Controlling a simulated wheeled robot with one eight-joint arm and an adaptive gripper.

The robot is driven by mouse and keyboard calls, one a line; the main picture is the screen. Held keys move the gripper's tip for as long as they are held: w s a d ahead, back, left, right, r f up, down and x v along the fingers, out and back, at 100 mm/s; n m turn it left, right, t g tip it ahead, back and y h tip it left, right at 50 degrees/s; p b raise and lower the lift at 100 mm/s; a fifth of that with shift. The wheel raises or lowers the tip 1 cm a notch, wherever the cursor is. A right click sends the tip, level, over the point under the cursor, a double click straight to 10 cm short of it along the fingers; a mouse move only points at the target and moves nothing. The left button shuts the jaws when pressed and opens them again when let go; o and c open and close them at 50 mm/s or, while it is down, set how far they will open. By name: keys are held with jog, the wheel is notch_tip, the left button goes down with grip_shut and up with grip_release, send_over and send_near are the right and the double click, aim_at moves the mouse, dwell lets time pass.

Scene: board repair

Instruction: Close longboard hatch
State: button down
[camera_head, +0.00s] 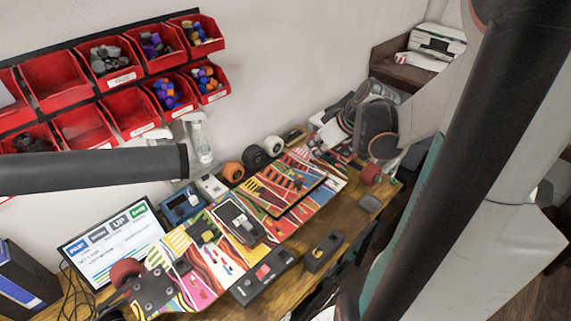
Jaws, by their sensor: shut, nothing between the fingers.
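The longboard (205,285) lies across the wooden bench, covered in a bright multicoloured pattern. Its hatch (285,184) is a patterned panel with a dark edge on the right half of the deck. The hatch seems to stand slightly off the deck along its dark front edge; its exact angle is hard to tell. Dark parts (240,220) sit in the deck left of the hatch. My gripper (335,132) is shut and empty, above the far right end of the board, apart from the hatch. Its fingertips are small and partly lost against the clutter.
Red bins (130,110) hang on the wall. A monitor (112,245) stands at left. A bottle (201,143), a blue box (182,205) and loose wheels (254,157) line the back. A black device (264,275) and a smaller one (323,251) lie in front of the board.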

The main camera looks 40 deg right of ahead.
jog(key=b, duration=0.4)
send_over(303, 190)
jog(key=w, duration=0.3)
notch_tip(303, 190, down, 9)
jog(key=shift+a+r, duration=0.1)
jog(key=shift+s+f+b, duration=0.15)
jog(key=shift+s+f, duration=0.05)
jog(key=shift+f, duration=0.4)
jog(key=shift+s+f+b, duration=0.15)
jog(key=shift+s+f, duration=0.05)
jog(key=shift+f, duration=0.35)
jog(key=shift+s+f, duration=0.15)
jog(key=shift+f, duration=0.45)
jog(key=s+f+b, duration=0.2)
jog(key=f+b, duration=0.1)
jog(key=shift+f, duration=0.1)
